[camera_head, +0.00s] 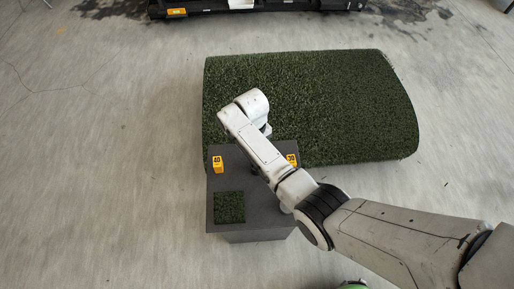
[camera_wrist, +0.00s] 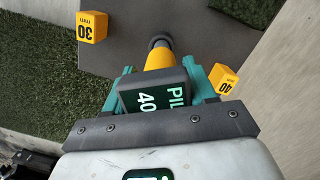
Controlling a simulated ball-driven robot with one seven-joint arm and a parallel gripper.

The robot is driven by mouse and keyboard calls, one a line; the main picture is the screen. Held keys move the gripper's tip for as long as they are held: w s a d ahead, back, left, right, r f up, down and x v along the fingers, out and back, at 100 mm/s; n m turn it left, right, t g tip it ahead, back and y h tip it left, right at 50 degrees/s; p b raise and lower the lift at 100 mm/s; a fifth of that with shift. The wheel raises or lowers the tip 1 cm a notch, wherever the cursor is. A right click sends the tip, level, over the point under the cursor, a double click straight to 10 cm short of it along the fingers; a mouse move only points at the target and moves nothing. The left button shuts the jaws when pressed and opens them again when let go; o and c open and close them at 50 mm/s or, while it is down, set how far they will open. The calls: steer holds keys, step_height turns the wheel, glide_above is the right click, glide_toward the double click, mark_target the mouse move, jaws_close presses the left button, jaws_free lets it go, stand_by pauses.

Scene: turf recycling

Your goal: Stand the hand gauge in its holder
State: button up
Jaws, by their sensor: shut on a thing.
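The hand gauge (camera_wrist: 158,58) shows in the wrist view, with a yellow shaft and a dark head marked "PIL" and "40". My gripper (camera_wrist: 160,84) is shut on it, one teal finger on each side. The gauge points away from the wrist towards the grey stand top (camera_wrist: 205,38). A dark round piece (camera_wrist: 160,41) shows at its far end; I cannot tell whether this is its tip or the holder. In the head view my arm hides the gauge and the fingers, over the grey stand (camera_head: 255,205).
A yellow 40 block (camera_head: 217,164) and a yellow 30 block (camera_head: 291,159) stand on the stand at either side of my arm. A small turf square (camera_head: 229,207) lies on the stand. A large turf slab (camera_head: 320,95) lies behind. Floor at left is clear.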

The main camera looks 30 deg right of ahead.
steer(key=shift+f+b, duration=1.35)
steer(key=shift+f, duration=0.5)
steer(key=o, duration=1.3)
steer(key=shift+c, duration=0.2)
steer(key=shift+r, duration=0.1)
steer(key=r, duration=0.3)
steer(key=w+r, duration=0.1)
steer(key=r, duration=0.6)
steer(key=shift+w+r, duration=0.15)
steer(key=shift+r, duration=0.2)
steer(key=shift+f, duration=0.1)
steer(key=s+d+f+t, duration=0.1)
steer(key=s+f, duration=0.1)
steer(key=s, duration=0.6)
steer(key=s+d+f, duration=0.1)
steer(key=s+f, duration=0.1)
steer(key=s, duration=0.6)
steer(key=s+d+r+m+t, duration=0.1)
steer(key=s+r, duration=0.3)
steer(key=s, duration=0.9)
steer(key=shift+s, duration=0.3)
